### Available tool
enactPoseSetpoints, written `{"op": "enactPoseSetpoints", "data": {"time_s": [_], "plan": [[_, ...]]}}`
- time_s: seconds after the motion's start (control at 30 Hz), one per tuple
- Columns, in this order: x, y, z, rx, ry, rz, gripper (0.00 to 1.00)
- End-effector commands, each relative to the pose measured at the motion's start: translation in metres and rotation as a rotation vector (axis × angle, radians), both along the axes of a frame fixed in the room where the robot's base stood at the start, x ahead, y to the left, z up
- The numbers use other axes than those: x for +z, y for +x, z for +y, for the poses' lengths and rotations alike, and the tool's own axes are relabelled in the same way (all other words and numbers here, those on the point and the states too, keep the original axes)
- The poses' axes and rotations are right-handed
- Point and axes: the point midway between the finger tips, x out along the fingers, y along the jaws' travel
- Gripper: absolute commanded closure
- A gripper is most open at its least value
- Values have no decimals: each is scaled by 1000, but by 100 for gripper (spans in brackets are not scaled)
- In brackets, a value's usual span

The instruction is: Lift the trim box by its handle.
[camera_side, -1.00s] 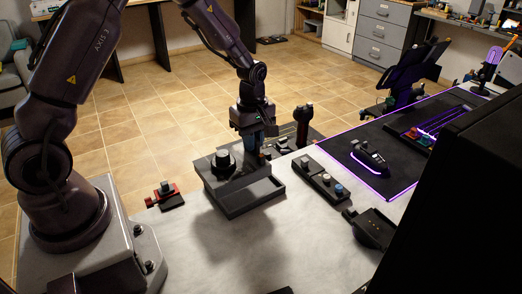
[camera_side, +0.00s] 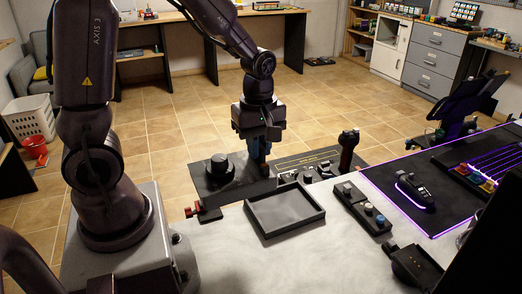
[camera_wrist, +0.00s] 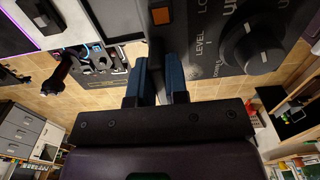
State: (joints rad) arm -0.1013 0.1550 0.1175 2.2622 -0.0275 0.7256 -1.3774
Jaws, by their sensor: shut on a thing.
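The trim box (camera_side: 218,182) is a dark box with a round black knob on top, left of the grey tray in the side view. In the wrist view its panel (camera_wrist: 226,62) shows a knob and the word LEVEL. My gripper (camera_side: 260,155) points down at the box's right end. Its blue fingers (camera_wrist: 157,80) are shut on the handle, which is mostly hidden between them. The gap between box and table is hard to judge.
The shallow grey tray (camera_side: 262,226) lies empty on the pale table. A small red part (camera_side: 190,212) sits by the box's left end. A dark panel with a joystick (camera_side: 348,150) stands behind, and a button strip (camera_side: 363,211) is to the right. The table front is clear.

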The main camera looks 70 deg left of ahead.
Motion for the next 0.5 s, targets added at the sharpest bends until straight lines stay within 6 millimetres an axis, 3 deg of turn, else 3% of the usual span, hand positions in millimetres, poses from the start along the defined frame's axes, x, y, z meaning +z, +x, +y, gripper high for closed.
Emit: {"op": "enactPoseSetpoints", "data": {"time_s": [0.5], "plan": [[27,1,0,0,1,-2,100]]}}
